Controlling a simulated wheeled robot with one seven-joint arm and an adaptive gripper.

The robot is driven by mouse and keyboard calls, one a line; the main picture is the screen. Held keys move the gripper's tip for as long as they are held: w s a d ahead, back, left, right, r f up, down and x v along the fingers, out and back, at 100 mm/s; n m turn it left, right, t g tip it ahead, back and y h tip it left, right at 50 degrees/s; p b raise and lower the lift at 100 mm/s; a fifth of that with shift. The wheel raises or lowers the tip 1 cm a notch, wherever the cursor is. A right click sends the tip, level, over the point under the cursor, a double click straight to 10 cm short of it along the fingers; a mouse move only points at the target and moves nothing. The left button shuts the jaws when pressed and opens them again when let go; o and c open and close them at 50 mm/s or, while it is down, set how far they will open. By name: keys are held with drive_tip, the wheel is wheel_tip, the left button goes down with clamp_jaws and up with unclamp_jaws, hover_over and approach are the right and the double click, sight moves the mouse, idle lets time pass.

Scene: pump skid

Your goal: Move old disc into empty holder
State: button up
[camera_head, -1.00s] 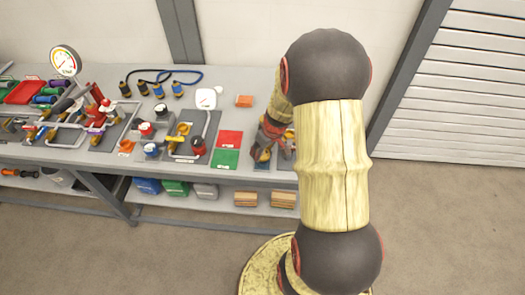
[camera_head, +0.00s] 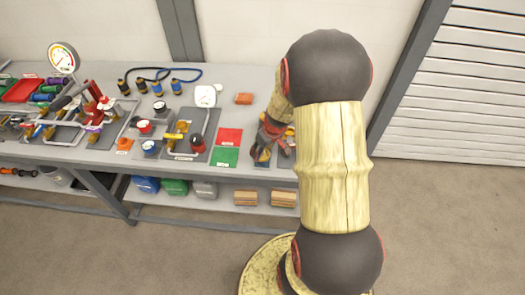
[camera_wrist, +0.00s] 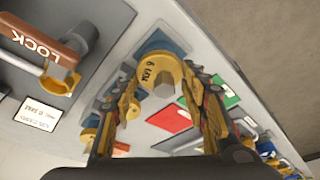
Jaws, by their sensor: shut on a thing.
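A yellow disc (camera_wrist: 158,74), marked with what looks like "6 LPM" and with a grey hexagonal piece at its middle, sits between the fingers of my gripper (camera_wrist: 162,85) in the wrist view. The fingers are shut on it from both sides. A blue part shows just beyond the disc, partly covered by it. In the head view my gripper (camera_head: 264,150) is low over the right end of the bench, just right of the red and green mats; the disc cannot be made out there. I cannot tell which thing is the empty holder.
A red mat (camera_head: 229,137) and a green mat (camera_head: 224,157) lie left of my gripper. A brown handle lettered "LOCK" (camera_wrist: 42,45) is at the wrist view's upper left. A gauge (camera_head: 63,57), pipework and several valves crowd the bench's left.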

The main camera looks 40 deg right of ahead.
drive_tip(key=shift+f+b, duration=0.55)
drive_tip(key=shift+b, duration=0.05)
idle(0.3)
drive_tip(key=o, duration=1.4)
drive_tip(key=v, duration=1.2)
drive_tip(key=shift+a, duration=0.1)
